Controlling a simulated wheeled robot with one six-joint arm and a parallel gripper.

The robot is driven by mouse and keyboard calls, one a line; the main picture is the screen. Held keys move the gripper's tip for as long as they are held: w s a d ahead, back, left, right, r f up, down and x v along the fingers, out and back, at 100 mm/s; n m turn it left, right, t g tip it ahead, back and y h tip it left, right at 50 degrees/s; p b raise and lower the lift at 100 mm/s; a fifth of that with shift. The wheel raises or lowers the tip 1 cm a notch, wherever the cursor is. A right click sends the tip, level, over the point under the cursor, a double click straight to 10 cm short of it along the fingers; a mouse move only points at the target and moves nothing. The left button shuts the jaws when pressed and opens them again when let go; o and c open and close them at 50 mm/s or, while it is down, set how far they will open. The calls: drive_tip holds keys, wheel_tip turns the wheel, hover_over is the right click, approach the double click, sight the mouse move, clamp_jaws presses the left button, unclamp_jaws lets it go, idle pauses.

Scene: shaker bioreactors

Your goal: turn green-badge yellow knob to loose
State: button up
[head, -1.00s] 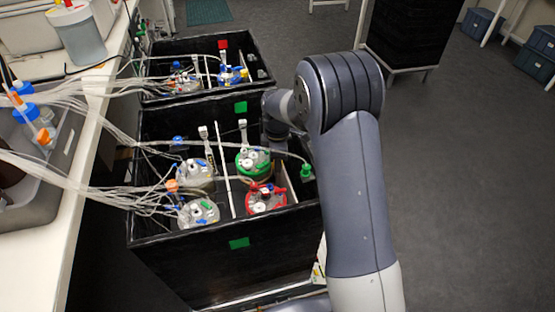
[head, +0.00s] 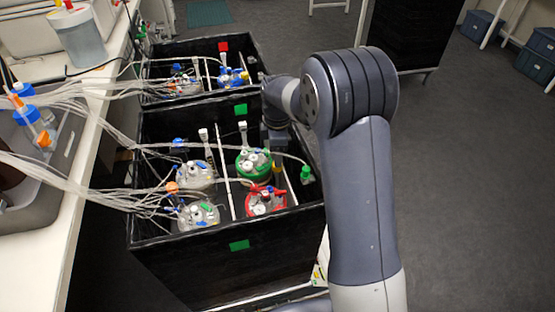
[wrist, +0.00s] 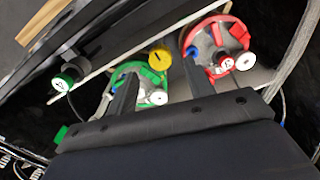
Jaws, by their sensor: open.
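A yellow knob (wrist: 158,57) with a small dark mark shows in the wrist view, between and just beyond my fingertips. It lies beside the green-ringed vessel (wrist: 153,80), on the side toward the red-ringed vessel. My gripper (wrist: 158,68) is open, with one dark finger on each side of the knob; I cannot tell whether either touches it. In the head view my gripper (head: 276,142) is over the right side of the near black box, mostly hidden by my wrist. A bit of yellow (head: 277,166) shows below it, by the green-ringed vessel (head: 254,164).
The red-ringed vessel (wrist: 217,45) is close to my right finger. The near black box (head: 190,262) has high walls, green badges (head: 239,244) and two clear-lidded vessels (head: 199,214). Tubes cross from the bench (head: 88,190).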

wheel_tip(320, 180, up, 6)
idle(0.5)
wheel_tip(320, 180, down, 11)
drive_tip(key=shift+r, duration=0.1)
idle(0.4)
